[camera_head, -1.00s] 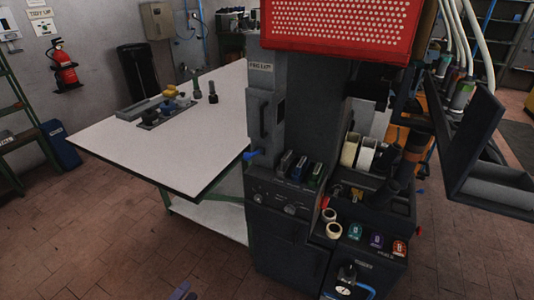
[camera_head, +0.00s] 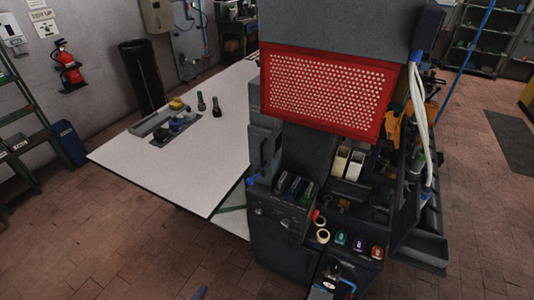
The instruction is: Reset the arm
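The heel press stands right of centre as a dark machine with a red perforated guard (camera_head: 328,92) across its upper front. A black fitting with a blue hose (camera_head: 331,279) is low at the front. A dark angled bracket (camera_head: 418,247) and pale hoses (camera_head: 420,120) are on its right side. I cannot tell which part is the arm named by the task. Neither of my grippers can be made out.
A white-topped table (camera_head: 170,170) adjoins the press on the left and holds a grey tray (camera_head: 153,124) and dark upright pieces (camera_head: 216,107). A fire extinguisher (camera_head: 67,66), black bin (camera_head: 143,78) and green rack (camera_head: 20,135) are behind. Brick-tiled floor is open at lower left.

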